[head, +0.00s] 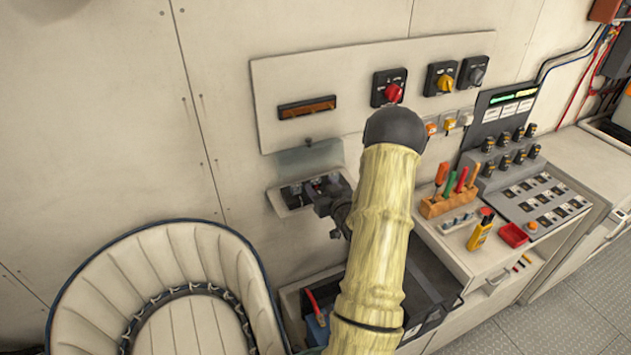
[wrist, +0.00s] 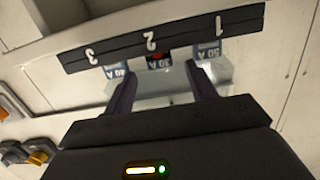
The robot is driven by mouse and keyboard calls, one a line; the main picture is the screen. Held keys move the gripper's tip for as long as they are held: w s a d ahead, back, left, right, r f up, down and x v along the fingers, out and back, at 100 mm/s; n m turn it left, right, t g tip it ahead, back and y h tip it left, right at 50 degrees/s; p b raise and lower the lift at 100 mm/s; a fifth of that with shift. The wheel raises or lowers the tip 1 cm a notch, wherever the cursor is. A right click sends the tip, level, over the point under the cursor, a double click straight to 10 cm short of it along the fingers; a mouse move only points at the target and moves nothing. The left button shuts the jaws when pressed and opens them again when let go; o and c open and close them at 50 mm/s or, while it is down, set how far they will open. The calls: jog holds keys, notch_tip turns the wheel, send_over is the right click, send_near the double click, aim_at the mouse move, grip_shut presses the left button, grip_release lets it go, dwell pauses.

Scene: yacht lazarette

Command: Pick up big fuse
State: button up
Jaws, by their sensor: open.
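My gripper (head: 328,200) is at the small wall-mounted fuse holder (head: 281,204), seen past my arm in the head view. In the wrist view its two dark fingers (wrist: 160,74) are open and apart, with the holder's dark strip marked 1, 2 and 3 (wrist: 105,54) just beyond them. Below the strip are fuse labels: 50 A (wrist: 207,52), 30 A (wrist: 159,63) and 40 A (wrist: 118,70). The 30 A fuse, with a bit of red, lies between the fingertips. Contact is not clear. The fuse bodies are largely hidden, and I cannot tell which is the big fuse.
A translucent cover (head: 310,157) stands above the holder. A wall panel (head: 350,80) with rotary switches is higher up. A cushioned seat (head: 170,285) is at lower left. A tool block (head: 450,203) and a bench stand to the right.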

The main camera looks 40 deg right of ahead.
aim_at(316, 185)
jog(key=shift+p+x, duration=0.45)
jog(key=shift+x, duration=0.95)
jog(key=c, duration=1)
